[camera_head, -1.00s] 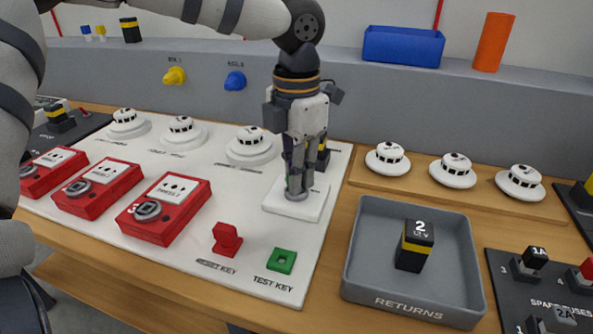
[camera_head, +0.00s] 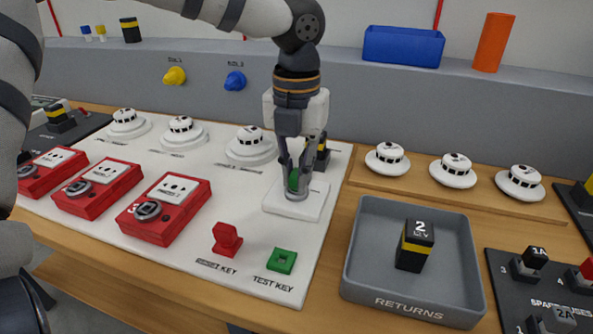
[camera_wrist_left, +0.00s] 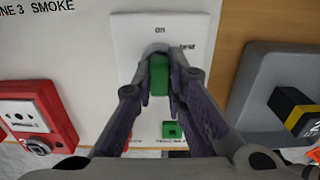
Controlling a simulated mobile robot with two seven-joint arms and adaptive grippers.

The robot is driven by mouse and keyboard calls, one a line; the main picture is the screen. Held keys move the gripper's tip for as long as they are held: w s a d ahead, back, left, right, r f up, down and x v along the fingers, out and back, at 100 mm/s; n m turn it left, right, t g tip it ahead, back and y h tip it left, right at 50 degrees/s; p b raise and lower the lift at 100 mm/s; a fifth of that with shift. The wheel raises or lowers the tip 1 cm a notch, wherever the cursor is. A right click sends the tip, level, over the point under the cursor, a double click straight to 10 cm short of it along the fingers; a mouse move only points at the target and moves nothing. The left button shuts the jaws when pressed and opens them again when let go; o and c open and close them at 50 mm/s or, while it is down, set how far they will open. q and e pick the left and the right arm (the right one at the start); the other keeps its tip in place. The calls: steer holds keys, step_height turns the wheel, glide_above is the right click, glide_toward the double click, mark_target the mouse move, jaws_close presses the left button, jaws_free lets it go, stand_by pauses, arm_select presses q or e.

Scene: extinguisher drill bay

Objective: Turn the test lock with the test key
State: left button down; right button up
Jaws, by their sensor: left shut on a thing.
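My left gripper (camera_head: 296,186) points down over the test lock and is shut on the green test key (camera_head: 293,179). The key also shows between the fingers in the left wrist view (camera_wrist_left: 159,76). The test lock is a grey round barrel (camera_wrist_left: 157,48) on a white plate (camera_head: 312,207), with "on" and a partly hidden "test" mark beside it. The key stands upright at the barrel; the fingers hide how deep it sits. The green test key holder (camera_head: 281,261) has an empty square opening. My right gripper is not in view.
The red reset key (camera_head: 227,238) stands left of the green holder. A black and yellow block (camera_head: 322,157) is close behind the gripper. Red call points (camera_head: 166,209) are on the left. The grey returns tray (camera_head: 357,277) is on the right, holding a black block (camera_head: 414,246).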

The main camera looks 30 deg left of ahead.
arm_select(q)
steer(key=shift+n, duration=1.1)
steer(key=c, duration=1.2)
jaws_free()
steer(key=shift+r, duration=3.5)
